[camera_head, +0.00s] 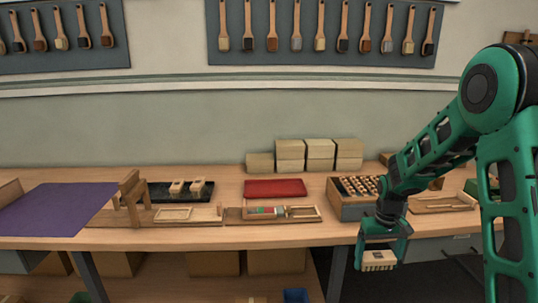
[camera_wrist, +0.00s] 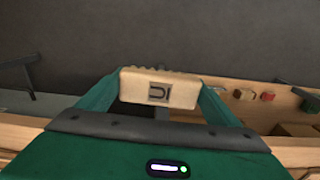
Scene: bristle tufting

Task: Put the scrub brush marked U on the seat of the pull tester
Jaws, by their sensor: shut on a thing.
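My gripper (camera_head: 380,252) is shut on a pale wooden scrub brush (camera_head: 378,262), held in front of the table's front edge at the right. In the wrist view the brush (camera_wrist: 135,86) sits crosswise between the two fingers of my gripper (camera_wrist: 158,92), with a dark mark that looks like a U in a square facing the camera. Its bristles are mostly hidden there. What looks like the pull tester (camera_head: 132,208) is a wooden base with an upright at the left of the table. A pale rectangular frame, apparently its seat (camera_head: 174,214), lies on the base and looks empty.
Two more brush blocks (camera_head: 186,187) stand on a black tray (camera_head: 158,198) behind the tester. A wooden tray with tools (camera_head: 310,215), a red cloth (camera_head: 275,188), stacked boxes (camera_head: 320,154) and a box of dark tufts (camera_head: 351,208) stand to the right. A purple mat (camera_head: 55,209) covers the left end.

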